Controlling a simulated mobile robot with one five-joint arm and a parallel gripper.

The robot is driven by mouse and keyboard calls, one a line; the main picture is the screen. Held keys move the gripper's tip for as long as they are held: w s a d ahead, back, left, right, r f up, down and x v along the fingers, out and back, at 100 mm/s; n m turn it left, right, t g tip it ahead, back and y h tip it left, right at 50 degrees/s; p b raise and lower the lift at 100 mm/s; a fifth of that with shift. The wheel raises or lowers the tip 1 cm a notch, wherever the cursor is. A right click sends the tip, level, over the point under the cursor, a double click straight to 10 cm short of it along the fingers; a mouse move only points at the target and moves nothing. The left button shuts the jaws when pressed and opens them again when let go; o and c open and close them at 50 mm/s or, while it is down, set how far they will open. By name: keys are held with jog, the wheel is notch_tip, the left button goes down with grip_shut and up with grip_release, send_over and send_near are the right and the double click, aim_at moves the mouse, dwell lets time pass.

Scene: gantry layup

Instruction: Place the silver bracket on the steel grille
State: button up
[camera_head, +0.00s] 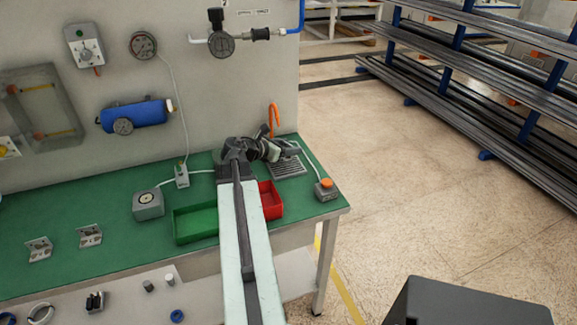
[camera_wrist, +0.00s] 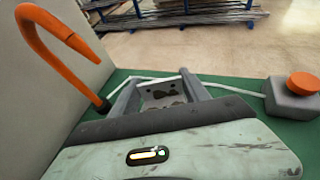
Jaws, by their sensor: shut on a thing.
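My gripper (camera_head: 290,150) is at the right end of the green bench, over or just behind the steel grille (camera_head: 288,168). In the wrist view my gripper (camera_wrist: 160,92) is shut on the silver bracket (camera_wrist: 163,88), a pale metal piece with dark holes between the two grey fingers. The bracket cannot be made out clearly in the head view. The gripper body hides what lies below the bracket, so I cannot tell whether it touches the grille. The grille's front part shows bare slots.
An orange hook (camera_head: 273,120) stands close behind the gripper; a grey box with an orange button (camera_head: 326,189) is to its right. Red (camera_head: 270,200) and green (camera_head: 196,223) bins stand in front. Two similar brackets (camera_head: 40,249) (camera_head: 90,236) lie at the left.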

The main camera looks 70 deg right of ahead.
notch_tip(320, 180, down, 4)
jog(key=b, duration=0.4)
jog(key=shift+r, duration=0.2)
jog(key=shift+f, duration=0.2)
jog(key=o, duration=1.4)
jog(key=shift+r, duration=0.1)
jog(key=shift+r+p, duration=0.3)
jog(key=shift+p, duration=0.05)
jog(key=p+v, duration=0.4)
jog(key=v, duration=0.7)
jog(key=shift+f, duration=0.15)
jog(key=shift+w+a, duration=0.3)
jog(key=shift+a, duration=0.1)
